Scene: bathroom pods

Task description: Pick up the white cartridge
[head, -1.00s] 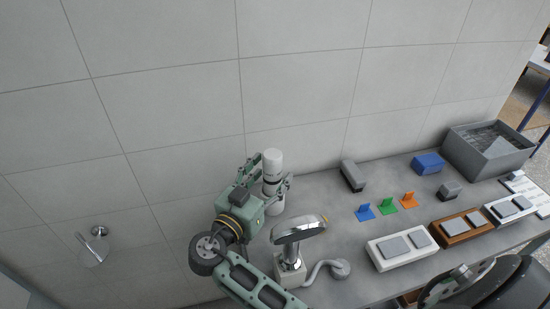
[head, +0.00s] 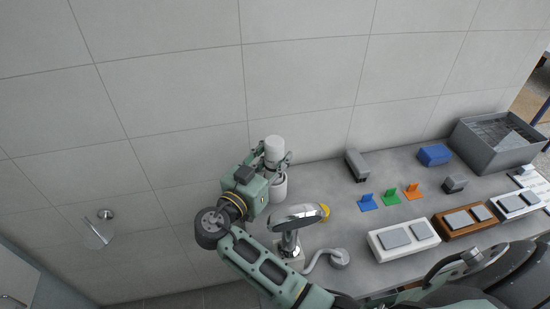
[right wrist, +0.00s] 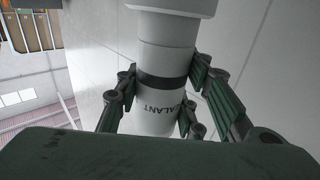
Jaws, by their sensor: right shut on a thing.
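The white cartridge (head: 274,147) stands upright near the wall, at the left end of the grey counter. My right gripper (head: 274,159) is shut on it, with fingers on both sides of its body. In the right wrist view, the cartridge (right wrist: 165,62) shows a dark band and part of a label. The gripper's green fingers (right wrist: 158,102) lie along both its sides there. Below the cartridge in the head view is a wider white cylindrical piece (head: 279,188). I cannot tell whether the cartridge touches it. My left gripper is not in view.
A chrome tap-like fixture (head: 298,216) stands close to my right arm. Blue, green and orange brackets (head: 390,196), switch plates (head: 404,239), a blue block (head: 434,154) and a grey bin (head: 494,142) occupy the counter to the right. The tiled wall (head: 310,105) is close behind the cartridge.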

